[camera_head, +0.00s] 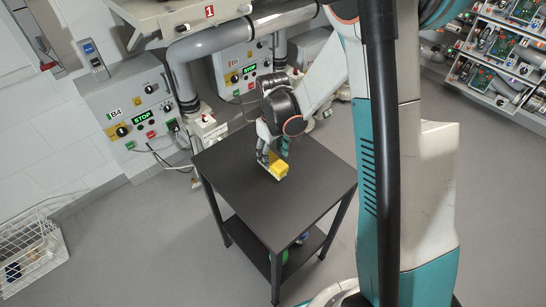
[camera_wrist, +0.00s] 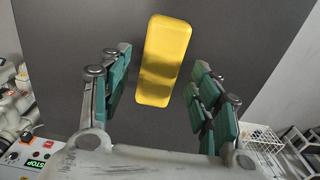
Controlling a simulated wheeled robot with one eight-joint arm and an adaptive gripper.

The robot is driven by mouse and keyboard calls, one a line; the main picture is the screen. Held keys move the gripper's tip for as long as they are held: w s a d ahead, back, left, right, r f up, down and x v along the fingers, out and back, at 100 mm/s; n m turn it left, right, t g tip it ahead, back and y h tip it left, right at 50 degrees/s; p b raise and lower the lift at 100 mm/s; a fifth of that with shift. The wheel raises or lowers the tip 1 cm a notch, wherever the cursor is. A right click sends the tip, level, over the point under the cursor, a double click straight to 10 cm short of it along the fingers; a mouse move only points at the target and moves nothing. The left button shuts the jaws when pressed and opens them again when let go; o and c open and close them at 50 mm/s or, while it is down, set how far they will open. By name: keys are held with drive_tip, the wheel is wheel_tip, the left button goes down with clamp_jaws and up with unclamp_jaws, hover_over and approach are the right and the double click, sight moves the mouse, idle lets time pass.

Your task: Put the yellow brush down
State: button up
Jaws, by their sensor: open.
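The yellow brush (camera_head: 278,169) rests on the dark top of a small table (camera_head: 240,185) in the head view. In the wrist view the brush (camera_wrist: 165,60) is a long yellow block with rounded corners, lying on the dark surface. My gripper (camera_head: 271,157) is low over the table right at the brush. In the wrist view my gripper (camera_wrist: 160,95) is open, with its green-padded fingers on either side of the brush. A gap shows between the brush and each finger. The brush's underside is hidden.
Several control boxes stand behind the table, among them one marked B4 (camera_head: 130,110). A white wire basket (camera_head: 30,255) is on the floor at left. Racks with circuit boards (camera_head: 500,55) stand at upper right. Most of the tabletop around the brush is bare.

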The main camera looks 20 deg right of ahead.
sight(273, 159)
drive_tip(key=s+r+m+t+p, duration=0.15)
drive_tip(key=s+r, duration=0.25)
drive_tip(key=r, duration=0.6)
drive_tip(key=s+r+m+t+p, duration=0.15)
drive_tip(key=s+r, duration=0.25)
drive_tip(key=r, duration=0.7)
drive_tip(key=s+r+m+t, duration=0.1)
drive_tip(key=s+r+t, duration=0.3)
drive_tip(key=s, duration=0.7)
drive_tip(key=shift+s+r+m+b, duration=0.2)
drive_tip(key=shift+m+b, duration=0.1)
drive_tip(key=shift+b, duration=0.1)
drive_tip(key=shift+o, duration=0.5)
drive_tip(key=shift+f, duration=0.1)
